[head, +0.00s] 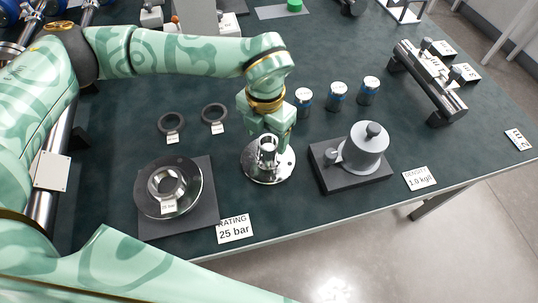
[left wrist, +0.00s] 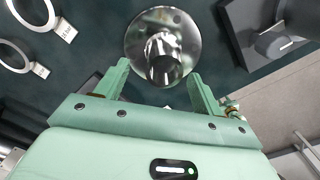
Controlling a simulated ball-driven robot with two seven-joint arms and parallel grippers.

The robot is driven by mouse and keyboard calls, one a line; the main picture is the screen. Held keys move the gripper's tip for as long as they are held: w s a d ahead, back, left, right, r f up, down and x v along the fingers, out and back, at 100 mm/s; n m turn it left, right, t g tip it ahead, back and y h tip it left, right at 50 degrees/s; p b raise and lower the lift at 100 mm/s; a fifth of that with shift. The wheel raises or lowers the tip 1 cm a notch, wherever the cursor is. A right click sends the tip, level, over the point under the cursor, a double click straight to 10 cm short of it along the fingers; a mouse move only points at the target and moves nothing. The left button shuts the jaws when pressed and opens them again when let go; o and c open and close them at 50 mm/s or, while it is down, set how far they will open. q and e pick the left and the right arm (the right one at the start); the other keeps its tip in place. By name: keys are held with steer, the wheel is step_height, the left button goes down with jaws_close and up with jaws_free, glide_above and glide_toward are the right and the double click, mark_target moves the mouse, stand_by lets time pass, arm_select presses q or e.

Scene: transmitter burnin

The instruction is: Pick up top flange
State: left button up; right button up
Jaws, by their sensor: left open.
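A shiny steel flange (head: 282,172) with a raised round neck lies flat on the dark table, and I take it for the top flange. It also shows in the left wrist view (left wrist: 140,40), its neck pointing toward the camera. My left gripper (head: 270,140) is above this flange at its neck and hides part of it. In the left wrist view its two fingers (left wrist: 162,88) are apart, with the neck in line with the gap between them. I cannot tell whether they touch it. My right gripper is not in view.
A larger flange assembly (head: 193,181) sits on a grey mat (head: 207,215) to the left. Two dark rings (head: 171,123) lie behind it. Several small cans (head: 337,97) stand behind right. A grey weight (head: 366,150) on a dark block (head: 330,180) is close on the right.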

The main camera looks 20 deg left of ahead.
mark_target(269, 142)
arm_select(q)
steer(key=f, duration=0.1)
steer(key=f+b, duration=0.1)
steer(key=f, duration=0.1)
steer(key=f+b, duration=0.1)
steer(key=f, duration=0.1)
steer(key=shift+d+f, duration=0.25)
steer(key=shift+r, duration=0.15)
steer(key=shift+s, duration=0.1)
jaws_close()
steer(key=shift+r, duration=0.1)
